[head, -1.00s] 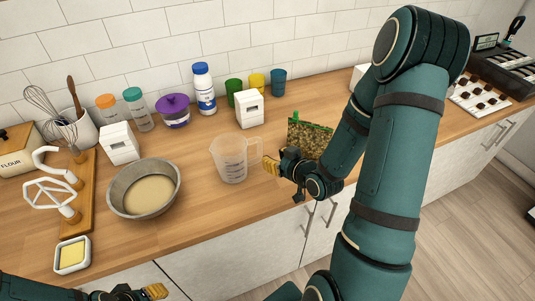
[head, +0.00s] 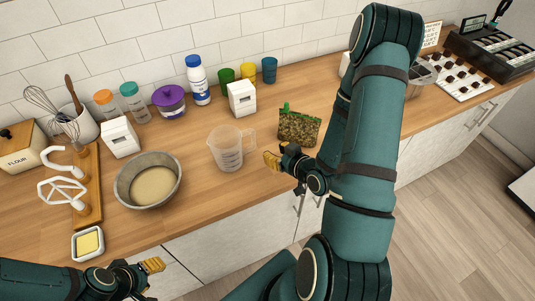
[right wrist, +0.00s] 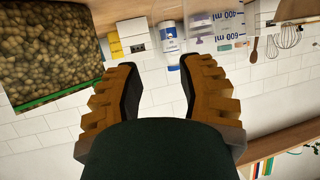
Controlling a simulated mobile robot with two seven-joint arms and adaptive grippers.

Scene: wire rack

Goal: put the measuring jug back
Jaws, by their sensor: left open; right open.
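The clear measuring jug (head: 229,150) stands upright on the wooden counter, its handle toward the right. It also shows upside down at the top of the right wrist view (right wrist: 215,27), beyond my fingers. My right gripper (head: 271,160) is open and empty, just to the right of the jug, apart from it. Its two yellow-brown fingers (right wrist: 158,85) have nothing between them in the right wrist view. My left gripper (head: 153,266) is open and empty at the bottom left, in front of the counter's edge.
A metal bowl of batter (head: 150,183) is left of the jug. A patterned pouch (head: 299,127) stands right, close to my right gripper. A white box (head: 242,98), blue-capped bottle (head: 198,82), purple-lidded pot (head: 170,102) and coloured cups stand behind. A butter dish (head: 88,243) is at the front left.

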